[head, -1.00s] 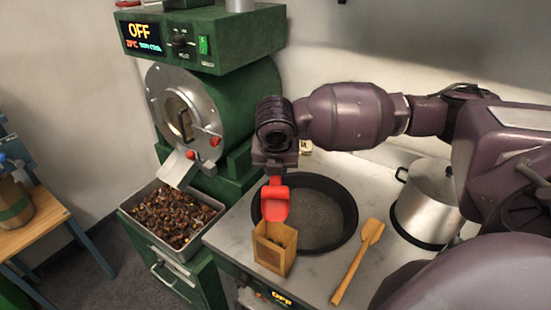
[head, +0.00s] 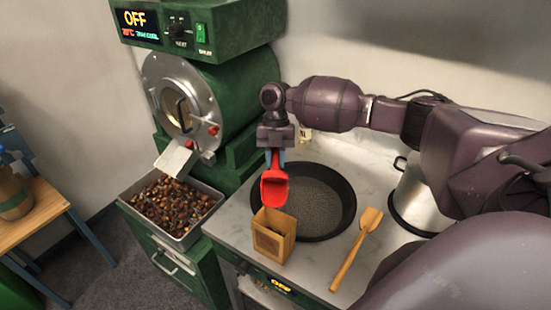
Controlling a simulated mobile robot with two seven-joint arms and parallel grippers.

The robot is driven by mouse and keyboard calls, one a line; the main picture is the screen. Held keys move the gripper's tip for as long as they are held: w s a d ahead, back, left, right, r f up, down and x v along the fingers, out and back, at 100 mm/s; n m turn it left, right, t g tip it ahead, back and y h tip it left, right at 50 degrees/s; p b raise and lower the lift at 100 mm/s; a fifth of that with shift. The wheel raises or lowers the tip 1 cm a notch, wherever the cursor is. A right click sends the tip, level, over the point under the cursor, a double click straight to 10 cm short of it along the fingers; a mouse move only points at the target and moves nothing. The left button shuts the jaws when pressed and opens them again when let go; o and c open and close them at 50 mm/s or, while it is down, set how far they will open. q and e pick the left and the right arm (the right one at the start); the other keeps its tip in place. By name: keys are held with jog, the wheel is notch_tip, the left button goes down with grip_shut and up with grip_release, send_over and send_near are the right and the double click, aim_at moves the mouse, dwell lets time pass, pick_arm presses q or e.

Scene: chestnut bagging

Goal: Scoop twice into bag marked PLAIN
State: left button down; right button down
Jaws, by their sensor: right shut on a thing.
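My right gripper (head: 275,155) is shut on the handle of a red scoop (head: 274,188). The scoop hangs tilted just above and behind an open brown paper bag (head: 273,243), its lower edge close to the bag's mouth. I see no chestnuts in the scoop's visible face. The bag stands upright on the counter, in front of the pan; its inside is dark, and any marking on it is too small to read. Chestnuts (head: 168,207) lie in the metal tray (head: 205,222) below the roaster. My left gripper is not in view.
A black pan (head: 345,222) with dark grains sits on the marble counter (head: 226,228). The green roaster (head: 235,105) reads OFF. A wooden table (head: 40,215) is at left.

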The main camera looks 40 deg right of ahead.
jog(key=shift+w+d+r+g+y, duration=0.15)
jog(key=shift+w+g+y, duration=0.1)
jog(key=shift+g+y, duration=0.55)
jog(key=shift+r, duration=1.45)
jog(key=shift+f, duration=0.1)
